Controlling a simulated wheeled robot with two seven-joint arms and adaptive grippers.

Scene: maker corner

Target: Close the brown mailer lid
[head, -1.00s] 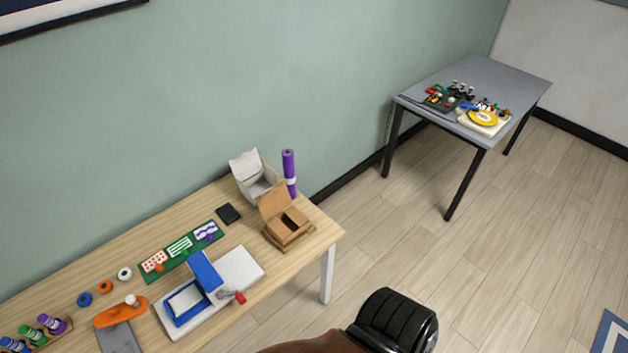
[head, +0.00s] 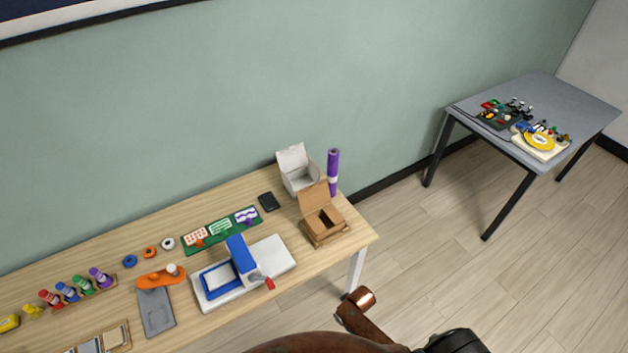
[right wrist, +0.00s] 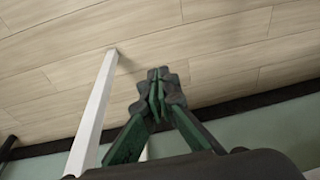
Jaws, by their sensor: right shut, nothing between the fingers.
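The brown mailer (head: 325,222) is an open cardboard box near the right end of the wooden table in the head view. Its lid (head: 316,197) stands up, tilted back on the far side, and the dark inside shows. My right gripper (right wrist: 157,82) is shut and empty in the right wrist view, with floor and a white table leg beyond it. It is away from the mailer, which that view does not show. Neither gripper can be made out in the head view; only parts of my arm show at the bottom edge.
A white open box (head: 298,170) and an upright purple roll (head: 333,172) stand just behind the mailer. A black square item (head: 269,202) and a blue-and-white press (head: 243,274) lie to its left. A grey table (head: 560,105) stands farther right. Floor is clear between the tables.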

